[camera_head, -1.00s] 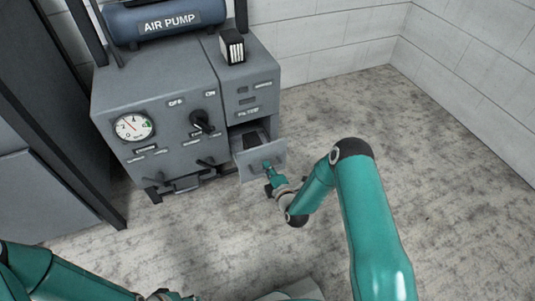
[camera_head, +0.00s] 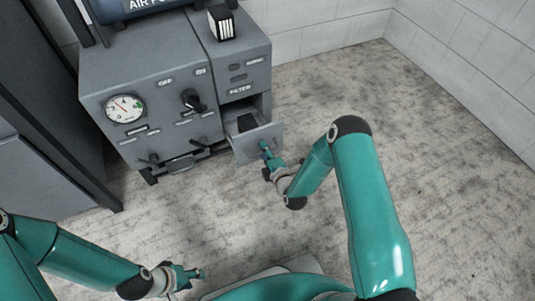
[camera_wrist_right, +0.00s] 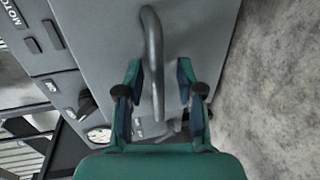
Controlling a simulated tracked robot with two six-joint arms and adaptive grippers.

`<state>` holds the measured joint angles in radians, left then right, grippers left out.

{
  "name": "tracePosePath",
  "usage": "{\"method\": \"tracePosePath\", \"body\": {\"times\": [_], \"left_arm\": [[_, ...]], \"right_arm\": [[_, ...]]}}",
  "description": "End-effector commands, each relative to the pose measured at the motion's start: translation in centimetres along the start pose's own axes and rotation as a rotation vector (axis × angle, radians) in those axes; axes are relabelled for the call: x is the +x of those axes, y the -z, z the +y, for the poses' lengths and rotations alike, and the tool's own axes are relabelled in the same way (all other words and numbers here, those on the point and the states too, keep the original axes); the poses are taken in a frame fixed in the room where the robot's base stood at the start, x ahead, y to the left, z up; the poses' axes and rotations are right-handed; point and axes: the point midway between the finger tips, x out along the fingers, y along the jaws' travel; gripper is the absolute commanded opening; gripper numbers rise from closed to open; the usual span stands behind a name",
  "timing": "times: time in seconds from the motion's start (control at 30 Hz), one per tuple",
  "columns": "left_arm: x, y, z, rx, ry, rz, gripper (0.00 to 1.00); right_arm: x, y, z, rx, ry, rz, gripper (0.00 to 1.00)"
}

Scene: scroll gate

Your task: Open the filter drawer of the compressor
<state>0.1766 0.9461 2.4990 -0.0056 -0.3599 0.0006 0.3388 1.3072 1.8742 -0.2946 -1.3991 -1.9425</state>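The compressor (camera_head: 150,80) is a grey cabinet at the upper left of the head view. Its filter drawer (camera_head: 256,144), below the FILTER label, stands pulled out, with a dark recess or piece (camera_head: 246,122) inside. My right gripper (camera_head: 267,160) is at the drawer front. In the right wrist view, the fingers of my right gripper (camera_wrist_right: 161,92) stand on either side of the curved drawer handle (camera_wrist_right: 152,50), with gaps visible between fingers and handle. My left gripper (camera_head: 190,277) is low in the head view, away from the compressor; its small fingers are hard to make out.
A black-and-white block (camera_head: 222,23) stands on the cabinet top. A gauge (camera_head: 124,108) and a black knob (camera_head: 192,100) are on the front panel. A dark cabinet (camera_head: 40,130) stands at the left. The floor (camera_head: 440,180) at the right is clear up to the white walls.

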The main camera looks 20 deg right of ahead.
Motion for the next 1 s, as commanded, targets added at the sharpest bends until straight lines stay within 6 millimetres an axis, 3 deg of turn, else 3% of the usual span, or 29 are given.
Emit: {"method": "tracePosePath", "body": {"times": [0.27,0.7,1.0], "left_arm": [[-0.1,0.0,0.0,0.0,0.0,0.0,0.4],[0.0,0.0,0.0,0.0,0.0,0.0,0.4],[0.0,0.0,0.0,0.0,0.0,0.0,0.4]], "right_arm": [[-2.6,0.0,-0.1,0.001,0.003,0.001,0.37],[-10.6,0.0,-0.2,0.002,0.005,0.001,0.37],[-12.0,0.0,-0.2,0.0,0.002,0.001,0.37]]}}
